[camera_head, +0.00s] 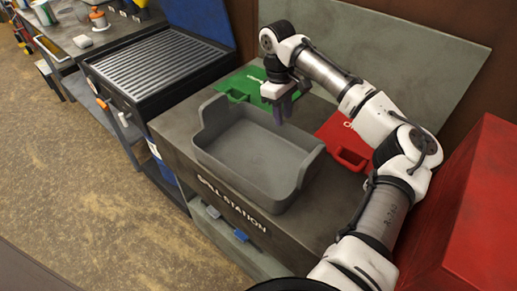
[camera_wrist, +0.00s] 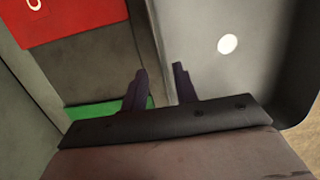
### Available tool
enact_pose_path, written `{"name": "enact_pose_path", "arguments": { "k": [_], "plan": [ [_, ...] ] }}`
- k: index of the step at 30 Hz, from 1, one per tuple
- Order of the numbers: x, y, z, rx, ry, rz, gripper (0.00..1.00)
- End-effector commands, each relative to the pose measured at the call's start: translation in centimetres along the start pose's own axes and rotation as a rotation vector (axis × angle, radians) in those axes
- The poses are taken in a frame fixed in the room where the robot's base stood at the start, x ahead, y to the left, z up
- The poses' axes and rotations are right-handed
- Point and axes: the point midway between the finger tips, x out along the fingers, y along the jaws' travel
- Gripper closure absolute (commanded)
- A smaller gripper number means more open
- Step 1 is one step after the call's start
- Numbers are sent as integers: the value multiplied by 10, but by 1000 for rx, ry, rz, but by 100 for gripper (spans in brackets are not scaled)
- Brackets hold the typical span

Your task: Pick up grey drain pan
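The grey drain pan (camera_head: 245,152) is a rectangular tray with raised ends. It sits on the spill station top in the head view. In the wrist view its grey inside (camera_wrist: 215,75) fills the right half, with a white round spot on it. My gripper (camera_head: 282,116) is above the pan's far long wall. Its two dark fingers (camera_wrist: 160,80) are apart, with the pan's wall edge between them in the wrist view. Nothing is held. Whether the fingers touch the wall cannot be told.
A red cabinet (camera_head: 475,215) stands at the right. A ribbed-top bench (camera_head: 160,62) is at the left. Open floor (camera_head: 80,190) lies in front.

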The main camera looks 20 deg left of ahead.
Motion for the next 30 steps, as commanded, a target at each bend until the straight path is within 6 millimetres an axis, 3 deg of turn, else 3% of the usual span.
{"name": "enact_pose_path", "arguments": {
  "k": [7,15,24,30],
  "plan": [
    [17,-2,0,-1,-2,0,71],
    [54,-5,-2,0,-2,0,71],
    [60,-5,-3,0,0,0,71],
    [60,-5,-3,0,0,0,97]
  ]
}}
